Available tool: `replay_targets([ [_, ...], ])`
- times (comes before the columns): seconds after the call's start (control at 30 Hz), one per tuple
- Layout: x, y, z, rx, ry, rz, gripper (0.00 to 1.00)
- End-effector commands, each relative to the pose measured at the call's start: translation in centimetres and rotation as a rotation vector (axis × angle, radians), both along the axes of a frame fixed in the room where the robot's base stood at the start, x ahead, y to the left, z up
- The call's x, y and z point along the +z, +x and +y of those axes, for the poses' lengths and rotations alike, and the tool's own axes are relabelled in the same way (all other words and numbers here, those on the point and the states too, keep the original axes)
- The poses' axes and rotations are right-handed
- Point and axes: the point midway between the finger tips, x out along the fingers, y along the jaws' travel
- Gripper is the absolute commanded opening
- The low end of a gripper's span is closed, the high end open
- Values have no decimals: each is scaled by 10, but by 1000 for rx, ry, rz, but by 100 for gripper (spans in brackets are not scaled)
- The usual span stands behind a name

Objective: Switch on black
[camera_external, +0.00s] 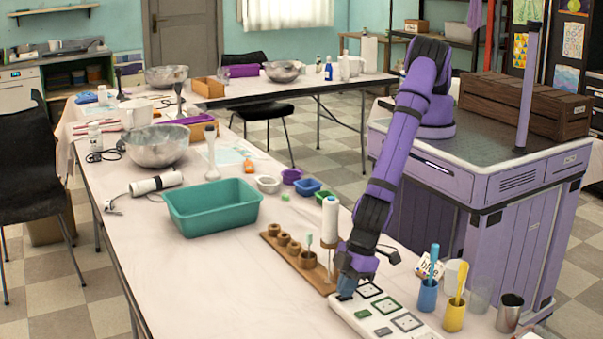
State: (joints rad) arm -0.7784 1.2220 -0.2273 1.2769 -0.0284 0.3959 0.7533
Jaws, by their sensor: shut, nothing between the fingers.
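A white panel (348,312) with several sockets and small switches lies flat at the near right of the table, partly cut off by the bottom edge. Green (362,313) and dark grey or black (383,331) rectangular pieces show on it. I cannot tell whether any switch is on or off. My gripper (346,294) is shut and empty, pointing down at the panel's far left end. Its tips are at or just above the surface; I cannot tell if they touch. My arm hides part of that end.
A wooden holder (318,274) with a tall white-topped rod stands left of my gripper. A teal tub (212,207) sits farther left. The left foreground tabletop is clear.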

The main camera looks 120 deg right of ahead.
Motion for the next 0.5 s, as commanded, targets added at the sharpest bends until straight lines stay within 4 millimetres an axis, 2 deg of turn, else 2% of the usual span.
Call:
replay_targets([
  [0.03,-6,-6,0,1,-5,12,0],
  [0.27,0,-5,1,2,-2,9,0],
  [0.37,13,-5,2,2,0,5,0],
  [0.5,40,-7,0,1,0,3,0],
])
